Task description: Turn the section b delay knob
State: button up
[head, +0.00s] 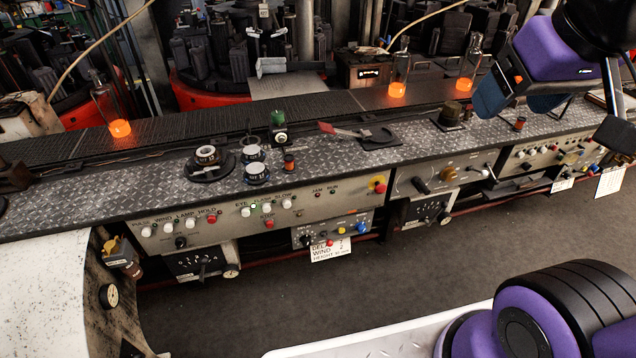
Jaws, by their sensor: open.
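A small grey control box (350,217) hangs below the middle of the console. Its black knob (305,241) sits at the left under small lettering that seems to read delay, beside red, yellow and blue knobs. Other dark dial boxes hang at the left (185,265) and right of it (409,222). I cannot read a section letter on any box, so I cannot tell which is section b.
A white card (331,252) hangs under the grey box. The treadplate console top (330,160) carries dials and a red-handled lever (340,131). Glowing bottles (398,88) stand behind. The dark floor (330,300) before the console is clear.

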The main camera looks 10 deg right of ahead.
aim_at(305, 240)
jog(key=k+j+z, duration=0.15)
jog(key=k+j, duration=0.15)
jog(key=j, duration=0.25)
jog(key=k+j+z, duration=0.15)
jog(key=k+j, duration=0.15)
jog(key=j, duration=0.2)
jog(key=k+j+z, duration=0.15)
jog(key=k+j, duration=0.2)
jog(key=j, duration=0.1)
